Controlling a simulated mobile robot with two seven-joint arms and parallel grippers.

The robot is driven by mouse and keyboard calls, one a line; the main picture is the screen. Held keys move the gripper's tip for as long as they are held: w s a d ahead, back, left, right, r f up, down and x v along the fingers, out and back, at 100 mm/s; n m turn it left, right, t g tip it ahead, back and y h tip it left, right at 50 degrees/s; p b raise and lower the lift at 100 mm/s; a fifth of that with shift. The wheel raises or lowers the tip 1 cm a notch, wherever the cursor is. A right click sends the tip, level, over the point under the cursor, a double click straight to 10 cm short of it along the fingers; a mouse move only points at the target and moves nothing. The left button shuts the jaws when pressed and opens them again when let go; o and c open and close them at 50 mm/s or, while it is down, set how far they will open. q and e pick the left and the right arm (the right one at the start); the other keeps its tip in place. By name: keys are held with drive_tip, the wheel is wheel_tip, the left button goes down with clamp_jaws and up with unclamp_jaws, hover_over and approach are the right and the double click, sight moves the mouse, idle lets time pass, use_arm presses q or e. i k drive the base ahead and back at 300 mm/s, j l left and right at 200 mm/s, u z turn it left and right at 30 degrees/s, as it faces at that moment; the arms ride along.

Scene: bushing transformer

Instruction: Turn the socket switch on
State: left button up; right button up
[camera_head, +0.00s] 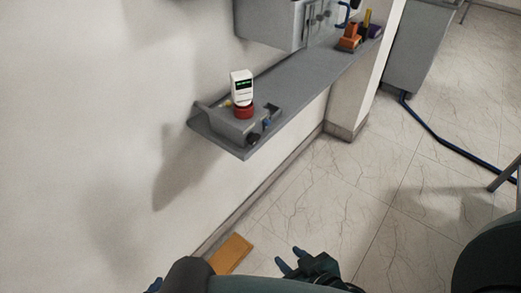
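A grey box (228,125) sits on the near end of a wall shelf, with small dark and blue parts (266,124) on its front side. A red round base (243,111) carrying an upright white device (241,90) with a dark display stands on it. I cannot make out which part is the socket switch or its position. Only a blue tip of my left gripper (153,286) shows at the bottom edge; the rest is hidden.
The grey shelf (305,82) runs along the wall, with a grey cabinet (270,24) above it. Orange and purple items (350,38) stand at its far end. An orange-yellow slab (231,254) lies low by the wall. A blue cable (432,127) crosses the open tiled floor.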

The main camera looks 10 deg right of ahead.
sight(252, 138)
drive_tip(key=k+u, duration=0.15)
drive_tip(key=u, duration=1.15)
drive_tip(key=l+u, duration=0.3)
drive_tip(key=k+l+u, duration=0.1)
drive_tip(key=l+u, duration=0.2)
drive_tip(key=l, duration=0.2)
drive_tip(key=k+l, duration=0.1)
drive_tip(key=l, duration=0.3)
drive_tip(key=k+l, duration=0.1)
drive_tip(key=l, duration=0.35)
drive_tip(key=k+l, duration=0.1)
drive_tip(key=l, duration=0.3)
drive_tip(key=k+l, duration=0.1)
drive_tip(key=l, duration=0.3)
drive_tip(key=k+l, duration=0.1)
drive_tip(key=l, duration=0.35)
